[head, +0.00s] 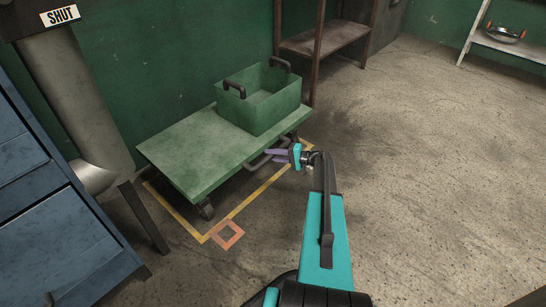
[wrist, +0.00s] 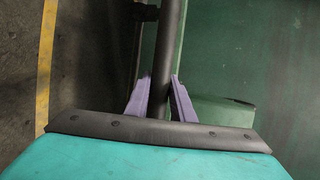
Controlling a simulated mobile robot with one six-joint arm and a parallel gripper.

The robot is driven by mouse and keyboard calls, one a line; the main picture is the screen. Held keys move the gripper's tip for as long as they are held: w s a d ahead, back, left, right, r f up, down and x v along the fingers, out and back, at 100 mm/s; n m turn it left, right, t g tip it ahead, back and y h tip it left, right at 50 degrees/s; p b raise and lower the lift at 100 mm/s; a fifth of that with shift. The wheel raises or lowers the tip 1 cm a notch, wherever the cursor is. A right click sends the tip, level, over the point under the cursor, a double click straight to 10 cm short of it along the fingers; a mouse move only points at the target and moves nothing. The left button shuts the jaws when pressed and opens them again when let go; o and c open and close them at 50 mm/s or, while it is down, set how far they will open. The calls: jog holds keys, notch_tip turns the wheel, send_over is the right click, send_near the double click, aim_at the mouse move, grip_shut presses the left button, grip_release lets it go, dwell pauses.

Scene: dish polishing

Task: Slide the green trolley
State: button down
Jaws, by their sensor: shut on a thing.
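The green trolley (head: 185,158) is a low flat cart on dark casters, standing by the green wall in the head view. A green box (head: 262,117) with two dark handles sits on its far right end. A dark bar handle (head: 258,160) runs along the trolley's near side. My gripper (head: 274,154) is at this handle. In the wrist view the dark handle bar (wrist: 166,65) passes between the two purple fingers of my gripper (wrist: 161,98), which are shut on it.
A yellow floor outline (head: 255,195) runs around the trolley, with an orange square (head: 227,235) at its near corner. A blue cabinet (head: 60,230) and a grey pipe (head: 68,95) stand left. A brown shelf (head: 325,38) stands behind. The floor (head: 440,160) to the right is clear.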

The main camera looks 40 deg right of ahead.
jog(key=shift+w+a+r, duration=0.15)
jog(key=shift+w, duration=0.25)
jog(key=c, duration=1.5)
grip_release()
jog(key=shift+c, duration=0.2)
jog(key=shift+s, duration=0.2)
jog(key=shift+s, duration=0.1)
jog(key=shift+s+d, duration=0.15)
jog(key=shift+d, duration=0.1)
jog(key=p+v, duration=0.2)
jog(key=v, duration=1.1)
jog(key=shift+p, duration=0.35)
jog(key=shift+s, duration=0.1)
